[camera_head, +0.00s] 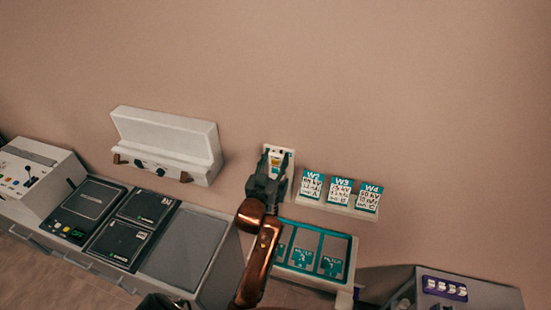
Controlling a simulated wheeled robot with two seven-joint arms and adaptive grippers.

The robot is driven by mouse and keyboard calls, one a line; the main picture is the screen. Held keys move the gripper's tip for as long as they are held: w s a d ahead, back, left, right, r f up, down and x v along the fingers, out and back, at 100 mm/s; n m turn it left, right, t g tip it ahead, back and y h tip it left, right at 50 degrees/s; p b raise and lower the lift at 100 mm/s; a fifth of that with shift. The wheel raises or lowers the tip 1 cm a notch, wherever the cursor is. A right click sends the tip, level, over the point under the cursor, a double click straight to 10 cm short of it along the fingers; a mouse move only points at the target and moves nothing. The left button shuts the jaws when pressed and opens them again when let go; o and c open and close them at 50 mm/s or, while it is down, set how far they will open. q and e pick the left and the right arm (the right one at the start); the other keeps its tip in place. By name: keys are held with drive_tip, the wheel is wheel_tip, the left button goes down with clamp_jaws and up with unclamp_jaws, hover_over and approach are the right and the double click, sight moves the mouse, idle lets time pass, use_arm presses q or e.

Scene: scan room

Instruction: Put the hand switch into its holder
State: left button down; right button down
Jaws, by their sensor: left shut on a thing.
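My left gripper (275,157) reaches up to the wall, fingers pointing away from me. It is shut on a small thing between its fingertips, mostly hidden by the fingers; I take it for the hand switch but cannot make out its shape. Right behind the fingers is a narrow white plate (289,178) on the wall, with small dark and yellowish details near its top; it may be the holder. I cannot tell whether the held thing touches it or is seated in it. My right gripper is not in view.
A white ledge (337,207) with several teal-headed cards is right of the gripper. A teal-framed tray (349,262) lies below. A white wall box (168,138) hangs to the left, above a console (188,247). A grey cabinet (493,295) stands at lower right.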

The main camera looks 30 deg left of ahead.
sight(275, 172)
use_arm(q)
drive_tip(key=shift+f+b, duration=1.15)
drive_tip(key=shift+f, duration=1.9)
drive_tip(key=c, duration=1.4)
unclamp_jaws()
drive_tip(key=o, duration=0.3)
drive_tip(key=shift+o, duration=0.3)
drive_tip(key=shift+f, duration=0.1)
wheel_tip(275, 172, up, 10)
drive_tip(key=shift+r, duration=0.1)
